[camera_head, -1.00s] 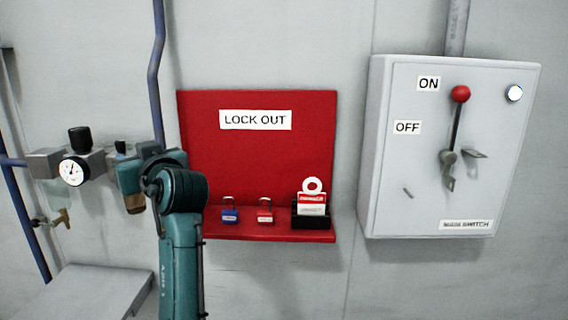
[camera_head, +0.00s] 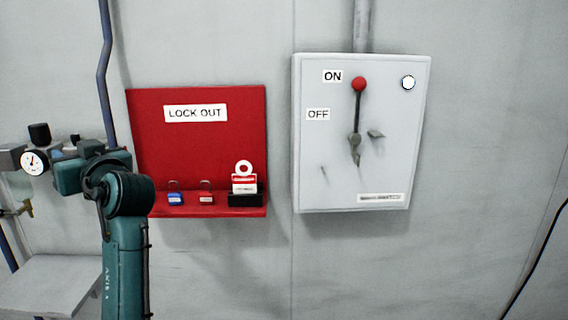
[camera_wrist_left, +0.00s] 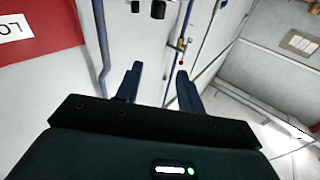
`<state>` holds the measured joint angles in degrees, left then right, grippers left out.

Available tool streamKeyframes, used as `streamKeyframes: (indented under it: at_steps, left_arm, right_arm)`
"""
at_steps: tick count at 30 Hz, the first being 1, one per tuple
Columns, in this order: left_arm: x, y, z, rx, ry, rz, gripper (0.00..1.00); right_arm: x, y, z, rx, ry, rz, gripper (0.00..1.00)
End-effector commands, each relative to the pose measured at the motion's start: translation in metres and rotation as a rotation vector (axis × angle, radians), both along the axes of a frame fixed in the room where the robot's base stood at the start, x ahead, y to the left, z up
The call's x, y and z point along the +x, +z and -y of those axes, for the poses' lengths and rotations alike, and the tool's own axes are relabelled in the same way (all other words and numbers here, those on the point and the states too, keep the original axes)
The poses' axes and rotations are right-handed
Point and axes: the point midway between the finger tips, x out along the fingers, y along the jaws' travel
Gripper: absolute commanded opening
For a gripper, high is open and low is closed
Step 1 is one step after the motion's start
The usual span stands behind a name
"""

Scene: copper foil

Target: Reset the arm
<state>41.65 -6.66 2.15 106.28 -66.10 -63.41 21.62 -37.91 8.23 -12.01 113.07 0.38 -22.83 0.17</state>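My left arm (camera_head: 125,240), teal, rises at the left of the head view, in front of the wall and beside the red board. Its gripper is mostly hidden behind the arm's own joints there. In the left wrist view the left gripper (camera_wrist_left: 157,82) has its two dark fingers spread apart. Nothing is between them. My right gripper is in neither view.
A red LOCK OUT board (camera_head: 198,145) holds a blue padlock (camera_head: 175,198), a red padlock (camera_head: 206,198) and tags (camera_head: 244,182). A grey switch box (camera_head: 390,165) has its red-knobbed lever (camera_head: 359,86) up near ON. A gauge (camera_head: 34,162) and pipe (camera_head: 104,60) are left.

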Motion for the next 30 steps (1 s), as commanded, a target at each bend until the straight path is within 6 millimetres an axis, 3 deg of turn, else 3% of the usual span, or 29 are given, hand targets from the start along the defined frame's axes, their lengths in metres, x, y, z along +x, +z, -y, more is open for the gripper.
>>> streamKeyframes:
  at_steps: [6,12,21,24,30]
  left_arm:
    - [-0.028,0.032,-0.07,0.183,0.163,0.0,0.39]
    - [-0.064,0.071,-0.124,0.353,0.315,0.0,0.39]
    - [-0.113,0.126,-0.169,0.553,0.489,-0.004,0.39]
    - [-0.081,0.085,-0.157,0.572,0.369,-0.095,0.39]
    - [-0.039,0.01,-0.135,0.618,0.159,-0.254,0.39]
  right_arm:
    - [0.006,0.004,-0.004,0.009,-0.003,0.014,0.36]
    - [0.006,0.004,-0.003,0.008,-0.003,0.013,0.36]
    - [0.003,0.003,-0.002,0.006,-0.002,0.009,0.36]
    - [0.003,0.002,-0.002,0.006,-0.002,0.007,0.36]
    - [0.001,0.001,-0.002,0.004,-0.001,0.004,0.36]
